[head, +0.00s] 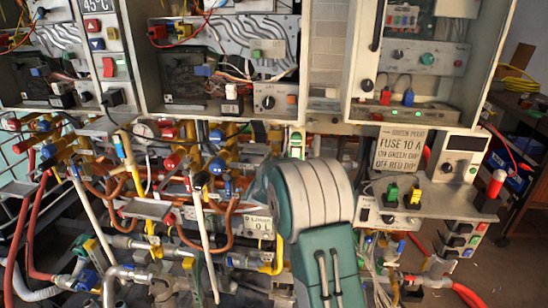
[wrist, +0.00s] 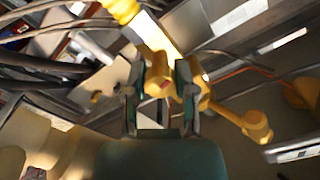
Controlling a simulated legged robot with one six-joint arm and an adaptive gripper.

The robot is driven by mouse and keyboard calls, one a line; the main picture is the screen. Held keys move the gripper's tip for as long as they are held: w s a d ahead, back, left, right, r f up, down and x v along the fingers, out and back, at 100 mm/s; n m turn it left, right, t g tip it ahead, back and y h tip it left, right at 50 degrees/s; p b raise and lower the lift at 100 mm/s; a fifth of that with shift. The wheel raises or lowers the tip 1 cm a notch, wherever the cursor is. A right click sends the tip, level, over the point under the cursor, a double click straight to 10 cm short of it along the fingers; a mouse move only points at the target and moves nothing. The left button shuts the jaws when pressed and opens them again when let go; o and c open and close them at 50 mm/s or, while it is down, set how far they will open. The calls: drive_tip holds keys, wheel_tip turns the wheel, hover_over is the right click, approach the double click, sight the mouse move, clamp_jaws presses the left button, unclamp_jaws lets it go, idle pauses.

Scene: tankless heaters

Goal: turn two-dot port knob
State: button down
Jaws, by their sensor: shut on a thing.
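In the wrist view, my gripper (wrist: 160,74) has its two fingers on either side of a yellow-brown knob-like fitting (wrist: 154,62) and is shut on it. A pinkish spot shows on the fitting's near end. I cannot make out two dots on it, so I cannot tell whether it is the two-dot port knob. In the head view, my arm reaches in among the pipes and valves at the middle, and its bulk hides the gripper and the gripped fitting.
Another yellow valve part (wrist: 253,122) lies right of the fingers in the wrist view. In the head view, red-handled brass valves (head: 172,162) and copper pipes crowd the left. A white rod (head: 205,240) hangs left of my arm. A control box (head: 390,208) stands right.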

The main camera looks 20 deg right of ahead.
drive_tip(key=shift+a+f, duration=0.15)
drive_tip(key=shift+f, duration=0.25)
drive_tip(key=shift+c, duration=2)
unclamp_jaws()
drive_tip(key=shift+r, duration=0.3)
drive_tip(key=shift+s, duration=0.1)
drive_tip(key=v, duration=1.1)
drive_tip(key=shift+s+a, duration=0.25)
drive_tip(key=shift+a, duration=0.1)
